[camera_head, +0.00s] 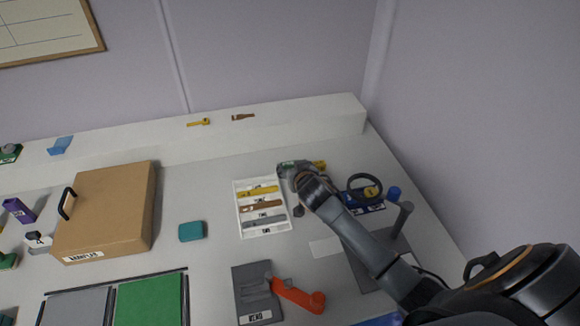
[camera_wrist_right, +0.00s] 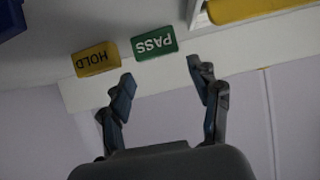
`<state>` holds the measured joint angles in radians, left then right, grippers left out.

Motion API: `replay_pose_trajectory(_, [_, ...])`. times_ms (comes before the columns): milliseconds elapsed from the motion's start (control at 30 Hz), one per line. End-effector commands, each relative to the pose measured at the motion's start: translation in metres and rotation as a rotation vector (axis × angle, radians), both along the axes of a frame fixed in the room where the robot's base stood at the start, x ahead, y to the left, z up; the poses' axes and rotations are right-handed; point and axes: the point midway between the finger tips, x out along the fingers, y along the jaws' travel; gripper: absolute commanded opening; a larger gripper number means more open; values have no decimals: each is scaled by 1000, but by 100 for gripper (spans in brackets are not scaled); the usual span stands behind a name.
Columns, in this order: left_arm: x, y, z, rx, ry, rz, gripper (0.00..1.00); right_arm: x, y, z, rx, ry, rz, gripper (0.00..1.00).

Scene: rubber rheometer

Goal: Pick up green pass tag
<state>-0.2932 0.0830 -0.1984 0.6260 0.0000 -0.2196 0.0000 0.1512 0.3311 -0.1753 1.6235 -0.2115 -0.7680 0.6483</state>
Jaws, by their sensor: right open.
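The green pass tag (camera_wrist_right: 153,43) lies on the white table near its back edge, its lettering upside down in the right wrist view. In the head view, only a small green part shows beside my right gripper (camera_head: 296,176), which hides the rest. The right gripper (camera_wrist_right: 165,82) is open and empty, its fingers spread on either side of the tag's line and apart from it. The yellow hold tag (camera_wrist_right: 96,59) lies beside the pass tag; it also shows in the head view (camera_head: 319,165). My left gripper is not in view.
A white tray (camera_head: 241,228) with several strips stands left of the gripper. A black ring (camera_head: 365,179) and a blue item (camera_head: 393,193) are to its right. A cardboard box (camera_head: 110,205), teal block (camera_head: 191,231) and orange-handled tool (camera_head: 298,296) lie farther off. A raised ledge runs behind.

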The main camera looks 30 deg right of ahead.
Motion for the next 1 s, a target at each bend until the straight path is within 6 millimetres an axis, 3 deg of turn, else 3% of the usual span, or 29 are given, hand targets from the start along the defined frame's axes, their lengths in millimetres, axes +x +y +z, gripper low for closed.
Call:
replay_pose_trajectory(333, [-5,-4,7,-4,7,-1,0,32,-9,-23,0,1,-1,62])
replay_pose_trajectory(667, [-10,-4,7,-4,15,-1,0,35,-10,-26,0,1,0,62])
replay_pose_trajectory(800, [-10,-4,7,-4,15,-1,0,35,-10,-26,0,1,0,34])
replay_pose_trajectory(1000, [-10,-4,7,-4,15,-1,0,35,-10,-26,0,1,0,34])
